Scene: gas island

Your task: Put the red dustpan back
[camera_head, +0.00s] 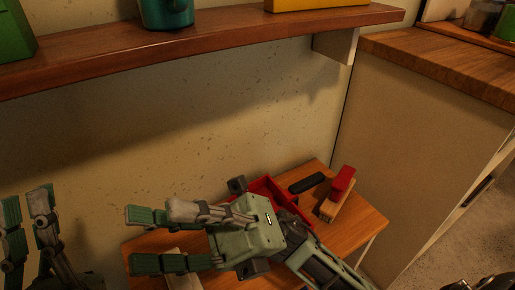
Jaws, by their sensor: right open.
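The red dustpan (283,193) lies on a small wooden table in the head view. My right gripper and wrist cover much of it, and only its red edges show. My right gripper (148,240) is open, with its two green-tipped fingers pointing left, apart and with nothing between them. Its palm is over or just in front of the dustpan; I cannot tell whether they touch. My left gripper (27,202) is at the lower left, fingers up and apart, empty and away from the table.
The small wooden table (365,218) also bears a red-and-wood brush (338,195) and a dark handle-like piece (307,183). A wooden shelf (200,47) runs above, bearing a teal container (165,12). A wood-topped cabinet (425,130) stands at right. Open floor shows at far right.

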